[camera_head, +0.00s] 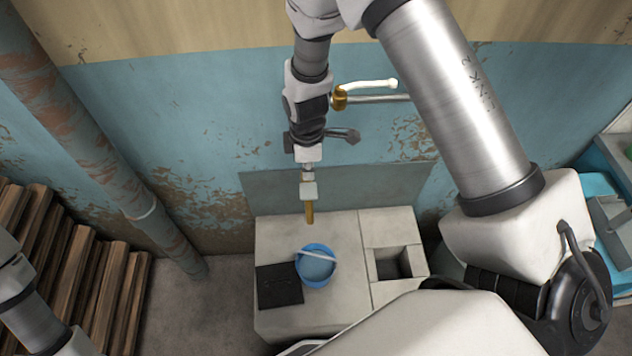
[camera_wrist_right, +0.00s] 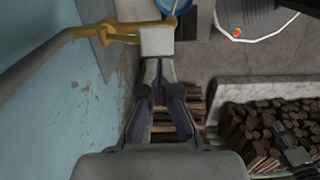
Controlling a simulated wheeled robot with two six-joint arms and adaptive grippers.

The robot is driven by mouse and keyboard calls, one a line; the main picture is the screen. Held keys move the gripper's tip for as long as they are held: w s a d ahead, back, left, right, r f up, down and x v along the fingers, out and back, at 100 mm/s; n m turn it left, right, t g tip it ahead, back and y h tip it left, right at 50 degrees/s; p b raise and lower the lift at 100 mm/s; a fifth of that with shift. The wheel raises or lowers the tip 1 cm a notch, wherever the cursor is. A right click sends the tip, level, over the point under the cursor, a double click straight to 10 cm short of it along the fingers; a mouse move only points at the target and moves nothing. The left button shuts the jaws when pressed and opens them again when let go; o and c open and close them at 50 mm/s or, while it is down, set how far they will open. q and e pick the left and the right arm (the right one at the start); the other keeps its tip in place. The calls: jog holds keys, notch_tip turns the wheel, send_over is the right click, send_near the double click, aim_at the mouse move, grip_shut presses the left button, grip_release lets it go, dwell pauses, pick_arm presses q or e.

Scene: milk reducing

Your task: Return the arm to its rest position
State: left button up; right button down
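My right arm hangs down the middle of the head view. Its right gripper (camera_head: 308,176) points down in front of the blue wall. A pale block (camera_head: 308,191) is at its fingertips, with a brass spout (camera_head: 310,213) just below. In the right wrist view the fingers narrow toward the pale block (camera_wrist_right: 157,42), which overlaps the brass tap (camera_wrist_right: 120,34). The block hides the tips, so I cannot tell whether they grip it. My left arm (camera_head: 32,310) shows at the lower left; its gripper is outside the head view.
A blue bucket (camera_head: 316,266) with pale liquid and a stick across it stands on a concrete counter (camera_head: 280,229), beside a black plate (camera_head: 278,284). Stacked wood (camera_head: 82,275) lies left.

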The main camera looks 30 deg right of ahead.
jog(key=shift+w+f, duration=0.2)
jog(key=shift+f, duration=0.1)
jog(key=shift+s+f, duration=0.15)
jog(key=s+d+f+m+b, duration=0.1)
jog(key=s+f+m+b, duration=0.5)
jog(key=s+f+m, duration=0.7)
jog(key=s+f, duration=0.5)
jog(key=s, duration=0.3)
jog(key=shift+s+d+f, duration=0.2)
jog(key=shift+s+d, duration=0.1)
jog(key=shift+d, duration=0.1)
